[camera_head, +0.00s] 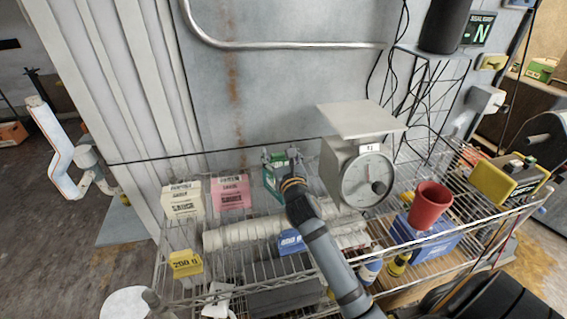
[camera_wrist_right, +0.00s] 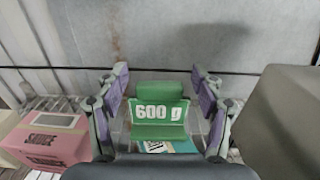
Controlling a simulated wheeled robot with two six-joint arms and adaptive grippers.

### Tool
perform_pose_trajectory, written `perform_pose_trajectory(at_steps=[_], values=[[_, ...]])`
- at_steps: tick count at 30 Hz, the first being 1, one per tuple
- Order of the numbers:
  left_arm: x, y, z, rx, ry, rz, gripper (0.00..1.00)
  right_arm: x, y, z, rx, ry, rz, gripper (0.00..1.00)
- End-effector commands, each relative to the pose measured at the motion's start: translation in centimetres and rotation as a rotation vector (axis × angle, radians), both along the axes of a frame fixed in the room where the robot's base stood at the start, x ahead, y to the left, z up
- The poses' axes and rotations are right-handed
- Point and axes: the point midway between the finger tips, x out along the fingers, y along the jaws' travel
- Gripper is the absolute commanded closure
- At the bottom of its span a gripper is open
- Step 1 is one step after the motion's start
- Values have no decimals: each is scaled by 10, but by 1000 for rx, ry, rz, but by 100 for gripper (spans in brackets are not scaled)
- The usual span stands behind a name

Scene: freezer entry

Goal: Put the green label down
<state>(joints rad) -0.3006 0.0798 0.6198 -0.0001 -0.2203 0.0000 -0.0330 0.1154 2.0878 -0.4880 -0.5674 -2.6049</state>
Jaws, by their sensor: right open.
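The green label (camera_wrist_right: 158,118), marked "600 g", stands upright between the spread fingers of my right gripper (camera_wrist_right: 160,100) in the wrist view. Gaps show between the label and the fingers on both sides. A teal box (camera_wrist_right: 168,146) with a white patch is just below the label; whether the label rests on it I cannot tell. In the head view my right gripper (camera_head: 282,157) is at the back of the wire rack, and the green label (camera_head: 277,160) shows only partly there. The teal box (camera_head: 270,182) is partly hidden by my arm. My left gripper is not in view.
The scale (camera_head: 362,165) stands close to the right of my gripper. A pink sauce box (camera_head: 231,192) and a cream sauce box (camera_head: 182,200) stand to the left. A yellow label (camera_head: 186,263), blue label (camera_head: 291,242) and red cup (camera_head: 430,206) are also on the rack (camera_head: 225,270). A wall lies behind.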

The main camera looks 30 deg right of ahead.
Motion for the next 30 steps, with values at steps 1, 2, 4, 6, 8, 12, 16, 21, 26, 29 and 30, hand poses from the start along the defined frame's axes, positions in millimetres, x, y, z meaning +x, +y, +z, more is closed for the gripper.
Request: perform_pose_trajectory(at_steps=[1, 2, 4, 6, 8, 12, 16, 21, 26, 29, 30], values=[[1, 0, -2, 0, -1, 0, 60, -9, 3, -5, 2, 6, 0, 32], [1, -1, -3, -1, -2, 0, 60, -16, 4, -5, 2, 6, 0, 32], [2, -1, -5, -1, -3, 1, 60, -33, 8, -5, 3, 5, -1, 32], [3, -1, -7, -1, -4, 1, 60, -51, 13, -5, 4, 6, -1, 32], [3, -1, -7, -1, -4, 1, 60, -65, 17, -5, 6, 7, -2, 32], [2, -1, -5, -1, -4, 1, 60, -93, 24, -2, 9, 6, -2, 32], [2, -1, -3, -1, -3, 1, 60, -107, 28, -2, 4, 4, -2, 32], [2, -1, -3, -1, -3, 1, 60, -112, 28, -1, 0, 1, -3, 32], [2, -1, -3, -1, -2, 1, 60, -112, 28, -1, 0, 1, -3, 32], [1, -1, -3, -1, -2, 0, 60, -112, 29, -1, 0, 1, -3, 32], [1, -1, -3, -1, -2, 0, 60, -112, 28, -1, 0, 1, -3, 32]])
